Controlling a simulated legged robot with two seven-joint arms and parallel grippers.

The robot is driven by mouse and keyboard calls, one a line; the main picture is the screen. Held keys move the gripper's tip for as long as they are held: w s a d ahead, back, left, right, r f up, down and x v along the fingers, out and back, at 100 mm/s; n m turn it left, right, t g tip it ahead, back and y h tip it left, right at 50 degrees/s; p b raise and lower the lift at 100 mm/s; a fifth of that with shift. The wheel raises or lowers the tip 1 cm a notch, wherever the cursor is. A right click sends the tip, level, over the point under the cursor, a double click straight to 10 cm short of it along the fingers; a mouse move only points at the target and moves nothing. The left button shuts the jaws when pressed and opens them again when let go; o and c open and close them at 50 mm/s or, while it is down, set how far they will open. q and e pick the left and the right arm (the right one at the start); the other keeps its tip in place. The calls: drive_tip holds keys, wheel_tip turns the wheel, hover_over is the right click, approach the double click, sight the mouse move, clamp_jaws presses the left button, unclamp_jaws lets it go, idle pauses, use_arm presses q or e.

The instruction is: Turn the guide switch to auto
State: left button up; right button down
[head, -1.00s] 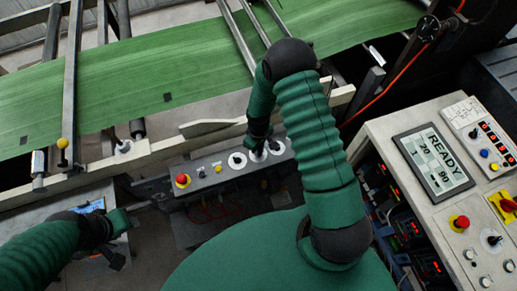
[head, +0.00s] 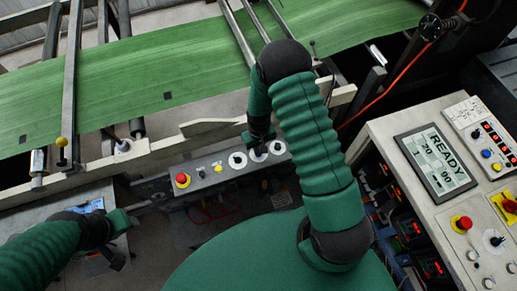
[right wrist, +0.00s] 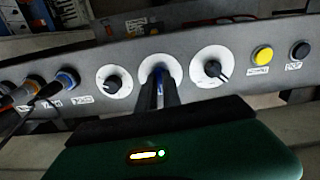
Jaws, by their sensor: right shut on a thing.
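A grey control box (head: 208,178) carries three white round dials in a row. My right gripper (head: 258,150) reaches down onto the middle dial (head: 250,157). Labels are too small to read. My left gripper (head: 124,221) is at the lower left, away from the box; its jaws are unclear.
A red emergency button (head: 182,180) and a yellow button (head: 218,168) sit on the box. A cream rail (head: 165,149) and green web (head: 195,70) lie behind. A console with a READY screen (head: 435,162) stands at right.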

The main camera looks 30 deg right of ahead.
drive_tip(key=m, duration=0.3)
drive_tip(key=shift+s+a+f+m, duration=0.15)
drive_tip(key=shift+s+m, duration=0.1)
drive_tip(key=shift+m, duration=1.65)
drive_tip(key=c, duration=1.5)
unclamp_jaws()
drive_tip(key=shift+w, duration=0.15)
drive_tip(key=shift+w+r, duration=0.1)
drive_tip(key=shift+r, duration=0.15)
wheel_tip(320, 180, up, 16)
drive_tip(key=shift+r+b, duration=0.2)
drive_tip(key=shift+b, duration=0.4)
